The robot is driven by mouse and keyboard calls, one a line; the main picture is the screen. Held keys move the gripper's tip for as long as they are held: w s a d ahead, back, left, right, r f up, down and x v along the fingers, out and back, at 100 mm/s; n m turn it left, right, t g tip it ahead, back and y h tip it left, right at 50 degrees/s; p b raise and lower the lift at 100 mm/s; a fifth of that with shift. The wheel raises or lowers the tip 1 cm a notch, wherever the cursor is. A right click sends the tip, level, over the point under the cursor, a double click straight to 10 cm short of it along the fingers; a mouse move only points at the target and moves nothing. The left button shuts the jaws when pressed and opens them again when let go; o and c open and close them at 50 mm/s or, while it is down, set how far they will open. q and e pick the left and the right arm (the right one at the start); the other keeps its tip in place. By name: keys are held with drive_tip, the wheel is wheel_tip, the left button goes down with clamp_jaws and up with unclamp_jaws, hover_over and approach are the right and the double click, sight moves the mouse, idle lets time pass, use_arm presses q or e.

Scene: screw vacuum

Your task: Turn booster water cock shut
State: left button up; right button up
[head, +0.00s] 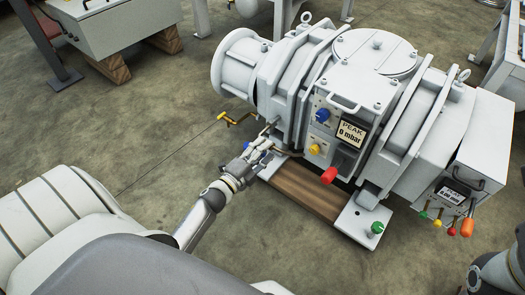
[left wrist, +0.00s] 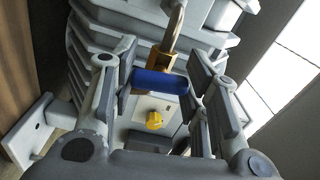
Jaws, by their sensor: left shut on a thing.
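In the left wrist view, the water cock has a blue handle (left wrist: 160,83) on a brass body (left wrist: 162,60), joined to a curved pipe (left wrist: 175,25). My left gripper (left wrist: 161,88) is shut on the blue handle, with one finger pad at each end of it. My right gripper is out of view; only part of my right arm shows at the lower right corner.
The pump panel carries a blue knob (head: 322,115), a yellow knob (head: 314,148), a red knob (head: 329,175) and a "PEAK 0 mbar" display (head: 351,132). A brass tap (head: 237,119) sticks out left. Wooden block (head: 308,192) lies under the pump.

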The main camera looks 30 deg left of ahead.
use_arm(q)
drive_tip(key=shift+m, duration=0.9)
drive_tip(key=o, duration=1)
drive_tip(key=shift+o, duration=0.2)
drive_tip(key=s, duration=1.2)
drive_tip(key=shift+a, duration=0.45)
